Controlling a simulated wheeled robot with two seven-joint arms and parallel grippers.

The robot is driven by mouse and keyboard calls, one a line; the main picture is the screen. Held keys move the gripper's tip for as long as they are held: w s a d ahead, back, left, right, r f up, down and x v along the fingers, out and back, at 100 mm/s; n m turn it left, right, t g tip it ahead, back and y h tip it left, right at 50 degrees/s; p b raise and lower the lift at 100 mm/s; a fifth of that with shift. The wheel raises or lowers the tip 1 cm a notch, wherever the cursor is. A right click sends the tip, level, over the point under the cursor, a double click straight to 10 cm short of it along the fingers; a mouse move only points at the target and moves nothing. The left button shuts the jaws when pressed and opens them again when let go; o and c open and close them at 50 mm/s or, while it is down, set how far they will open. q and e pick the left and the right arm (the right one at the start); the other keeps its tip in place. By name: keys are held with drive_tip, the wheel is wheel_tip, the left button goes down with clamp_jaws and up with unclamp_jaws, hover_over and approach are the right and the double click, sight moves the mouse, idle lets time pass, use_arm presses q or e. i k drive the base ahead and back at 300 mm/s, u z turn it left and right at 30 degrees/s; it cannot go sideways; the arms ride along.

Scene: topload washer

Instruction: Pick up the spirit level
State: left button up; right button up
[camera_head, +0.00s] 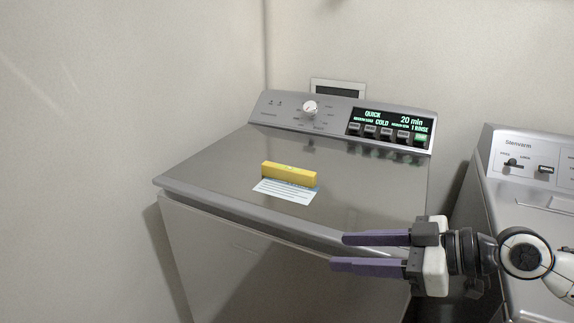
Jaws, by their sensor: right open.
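A yellow spirit level (289,174) lies on the grey lid of the topload washer (225,158), left of the lid's middle. It is a short bar, its long side running roughly left to right. My right gripper (338,252) comes in from the right, over the washer's front edge, with its purple fingers pointing left. The fingers are apart with nothing between them. The gripper is in front of and to the right of the level, not touching it. My left gripper is not in view.
A white and blue card (285,191) lies just in front of the level. The washer's control panel (345,120) with knob and display rises at the back. A second appliance (530,185) stands on the right. Walls close off the left and back. The lid around the level is otherwise clear.

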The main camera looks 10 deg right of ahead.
sight(292, 175)
drive_tip(key=i, duration=0.85)
